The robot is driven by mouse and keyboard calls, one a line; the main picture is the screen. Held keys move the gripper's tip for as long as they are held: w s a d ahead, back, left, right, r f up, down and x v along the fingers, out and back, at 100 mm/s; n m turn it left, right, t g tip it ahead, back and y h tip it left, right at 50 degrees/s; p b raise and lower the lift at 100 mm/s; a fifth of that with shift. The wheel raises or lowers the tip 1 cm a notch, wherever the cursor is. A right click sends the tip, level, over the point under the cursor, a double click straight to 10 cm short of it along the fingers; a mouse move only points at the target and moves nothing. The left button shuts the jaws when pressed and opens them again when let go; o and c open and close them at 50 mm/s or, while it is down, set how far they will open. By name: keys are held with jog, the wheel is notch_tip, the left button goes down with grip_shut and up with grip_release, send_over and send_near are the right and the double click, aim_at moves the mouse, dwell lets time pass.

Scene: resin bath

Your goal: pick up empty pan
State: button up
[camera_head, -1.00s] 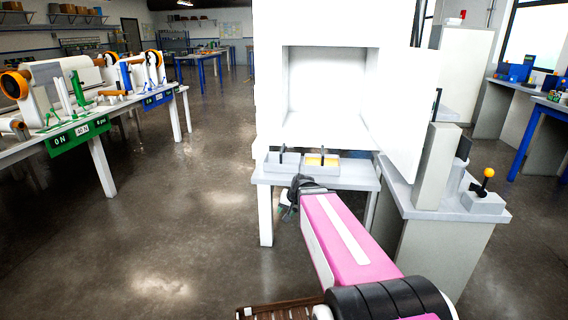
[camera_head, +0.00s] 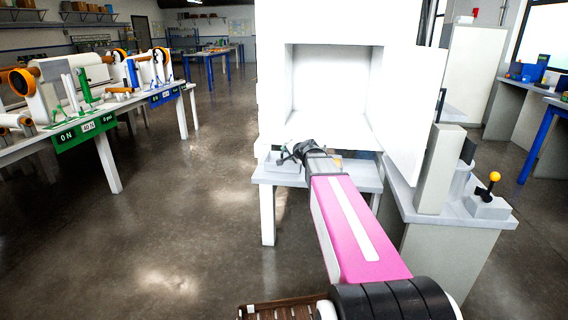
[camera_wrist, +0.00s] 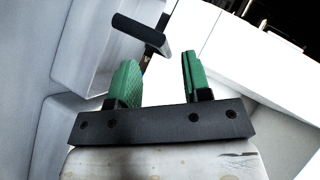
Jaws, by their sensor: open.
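My gripper (camera_wrist: 160,75) is open, with its two green fingers apart and nothing between their pads that I can make out as held. A black T-shaped handle (camera_wrist: 140,30) stands just beyond the fingers, nearer the left one. A pale pan (camera_wrist: 85,45) lies at the left of the wrist view, and its visible inside looks bare. In the head view my gripper (camera_head: 286,153) is over the left pan (camera_head: 272,165) on the white stand. The gripper and wrist hide much of that pan and its handle.
A white cabinet (camera_head: 270,90) with an open chamber rises behind the stand (camera_head: 268,181). Its open door (camera_head: 408,125) is at the right. A second pan with yellow content (camera_head: 338,163) is mostly hidden behind my arm. A counter with an orange-knobbed lever (camera_head: 494,177) stands right.

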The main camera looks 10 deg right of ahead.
jog(key=shift+r+x, duration=0.15)
jog(key=shift+x, duration=1.2)
jog(key=shift+r+x, duration=0.15)
jog(key=shift+x, duration=1.2)
jog(key=shift+w+d, duration=0.1)
grip_shut()
